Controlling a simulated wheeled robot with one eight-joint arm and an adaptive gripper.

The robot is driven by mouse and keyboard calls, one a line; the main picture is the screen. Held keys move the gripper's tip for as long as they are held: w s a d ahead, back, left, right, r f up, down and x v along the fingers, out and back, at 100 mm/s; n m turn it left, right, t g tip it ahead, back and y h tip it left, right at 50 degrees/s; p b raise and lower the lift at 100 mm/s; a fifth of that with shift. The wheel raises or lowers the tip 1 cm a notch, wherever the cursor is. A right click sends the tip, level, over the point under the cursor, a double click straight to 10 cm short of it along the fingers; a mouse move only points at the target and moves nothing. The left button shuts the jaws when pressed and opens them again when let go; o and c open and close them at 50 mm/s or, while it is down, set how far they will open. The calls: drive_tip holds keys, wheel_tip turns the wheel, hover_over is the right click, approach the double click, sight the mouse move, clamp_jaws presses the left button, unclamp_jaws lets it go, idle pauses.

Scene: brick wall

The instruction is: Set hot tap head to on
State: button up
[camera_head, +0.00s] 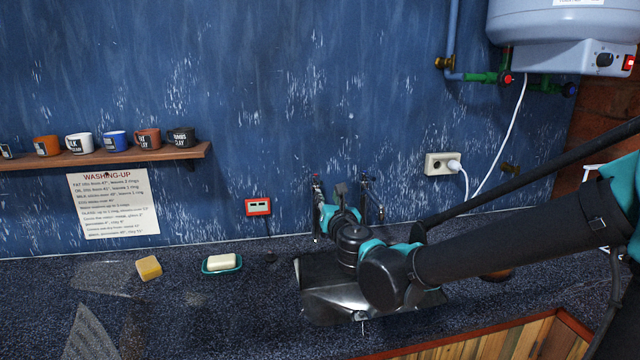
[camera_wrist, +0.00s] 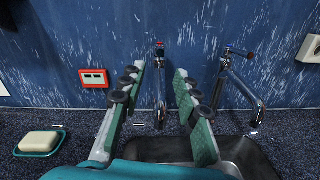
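The hot tap (camera_wrist: 160,100) is on the blue wall in the wrist view, with a red-marked tap head (camera_wrist: 159,46) at its top. In the head view its red top (camera_head: 315,177) shows just left of my gripper. My gripper (camera_wrist: 160,70) is open, with one green-padded finger on each side of the hot tap in the picture. Nothing is held between the fingers. I cannot tell whether a finger touches the tap. A second tap (camera_wrist: 245,85) with a dark lever stands to the right. My arm hides much of the taps in the head view.
A metal sink (camera_head: 320,290) lies below my arm. A soap dish (camera_head: 222,265) and a yellow sponge (camera_head: 149,268) sit on the counter to the left. A red-framed socket (camera_head: 258,207) and a white socket (camera_head: 440,164) are on the wall. A mug shelf (camera_head: 110,157) is at the left.

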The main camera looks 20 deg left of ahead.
sight(321, 184)
drive_tip(key=x, duration=1.2)
drive_tip(key=shift+w, duration=0.2)
clamp_jaws()
